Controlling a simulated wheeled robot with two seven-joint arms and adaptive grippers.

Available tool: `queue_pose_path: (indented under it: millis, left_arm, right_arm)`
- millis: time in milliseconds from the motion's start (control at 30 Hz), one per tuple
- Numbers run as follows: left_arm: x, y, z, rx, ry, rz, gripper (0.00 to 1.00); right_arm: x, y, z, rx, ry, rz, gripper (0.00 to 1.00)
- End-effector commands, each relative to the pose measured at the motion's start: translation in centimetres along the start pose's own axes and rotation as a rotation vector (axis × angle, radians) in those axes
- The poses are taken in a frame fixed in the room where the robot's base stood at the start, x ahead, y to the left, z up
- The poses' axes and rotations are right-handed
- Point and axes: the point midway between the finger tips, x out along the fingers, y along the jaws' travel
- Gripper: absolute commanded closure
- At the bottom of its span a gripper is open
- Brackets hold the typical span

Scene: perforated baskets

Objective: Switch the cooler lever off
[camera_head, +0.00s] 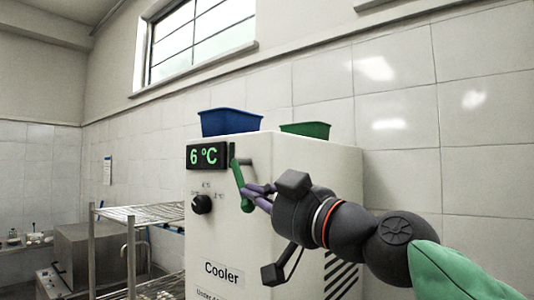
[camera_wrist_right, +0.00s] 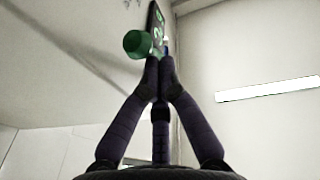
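The white cooler (camera_head: 215,240) stands against the tiled wall, its front labelled "Cooler". A display (camera_head: 207,156) on it reads 6 °C in green. The green lever (camera_head: 238,174) hangs from a grey pivot right of the display, its lower end slanting down to the right. My right gripper (camera_head: 252,194) is at the lever's lower end. In the right wrist view its purple fingertips (camera_wrist_right: 160,66) come together just below a round green end of the lever (camera_wrist_right: 137,43). Whether any of the lever is between them is hidden. My left gripper is out of view.
A black knob (camera_head: 202,204) sits on the cooler front below the display. A blue basket (camera_head: 230,122) and a green basket (camera_head: 305,130) stand on top of the cooler. A metal rack (camera_head: 150,213) stands to its left. Free space lies in front of the cooler's face.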

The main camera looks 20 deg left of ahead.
Motion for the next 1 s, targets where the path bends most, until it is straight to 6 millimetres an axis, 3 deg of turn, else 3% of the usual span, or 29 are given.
queue_pose_path:
  millis: [200,1000]
  left_arm:
    - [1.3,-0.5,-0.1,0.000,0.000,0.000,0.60]
    - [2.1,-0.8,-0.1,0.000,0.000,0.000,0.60]
  right_arm:
    - [1.1,-0.4,1.7,0.000,-0.005,-0.001,1.00]
    - [2.6,-0.8,2.7,0.000,-0.005,-0.001,1.00]
